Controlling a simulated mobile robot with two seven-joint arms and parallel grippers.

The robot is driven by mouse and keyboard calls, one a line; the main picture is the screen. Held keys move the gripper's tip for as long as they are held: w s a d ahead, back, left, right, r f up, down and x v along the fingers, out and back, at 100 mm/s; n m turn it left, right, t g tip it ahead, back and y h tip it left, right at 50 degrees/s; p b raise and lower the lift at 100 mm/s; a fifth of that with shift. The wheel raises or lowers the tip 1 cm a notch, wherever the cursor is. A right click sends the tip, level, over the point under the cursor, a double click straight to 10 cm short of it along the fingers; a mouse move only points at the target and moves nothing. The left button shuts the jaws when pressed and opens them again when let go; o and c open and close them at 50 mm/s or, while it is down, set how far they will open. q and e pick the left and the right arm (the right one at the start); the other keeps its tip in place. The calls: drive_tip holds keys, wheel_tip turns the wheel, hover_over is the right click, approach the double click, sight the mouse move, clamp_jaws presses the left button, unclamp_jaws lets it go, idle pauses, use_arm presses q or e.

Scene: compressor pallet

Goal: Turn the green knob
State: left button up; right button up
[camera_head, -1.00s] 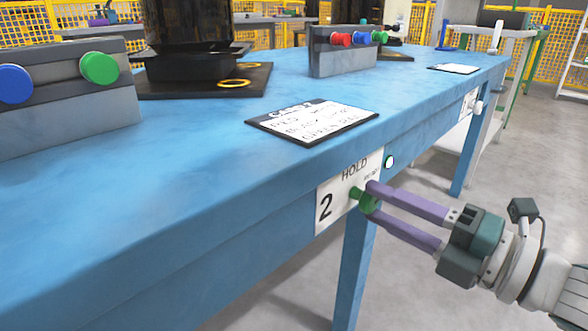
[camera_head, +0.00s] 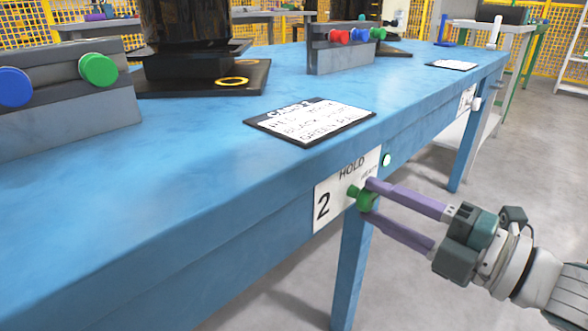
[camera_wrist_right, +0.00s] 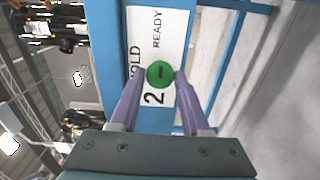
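The green knob (camera_head: 364,199) sits on a white plate (camera_head: 331,201) marked 2, HOLD and READY, on the front edge of the blue bench. In the right wrist view, the knob (camera_wrist_right: 160,75) shows as a green disc with a short dark mark, between my fingertips. My right gripper (camera_head: 371,199) reaches in from the right with its two purple fingers on either side of the knob. Its fingertips (camera_wrist_right: 161,76) appear to touch the knob's sides. My left gripper is not in view.
A small pale-green round light (camera_head: 387,160) is beside the plate. A written card (camera_head: 310,121) lies on the blue bench (camera_head: 190,190). Control boxes with coloured buttons (camera_head: 98,69) and a dark machine (camera_head: 188,70) stand on it. A bench leg (camera_head: 353,262) is below the plate.

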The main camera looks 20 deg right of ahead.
drive_tip(key=o, duration=0.4)
drive_tip(key=shift+s, duration=0.1)
drive_tip(key=shift+s+d, duration=0.15)
drive_tip(key=shift+s, duration=0.15)
drive_tip(key=p+v, duration=0.2)
drive_tip(key=v, duration=0.7)
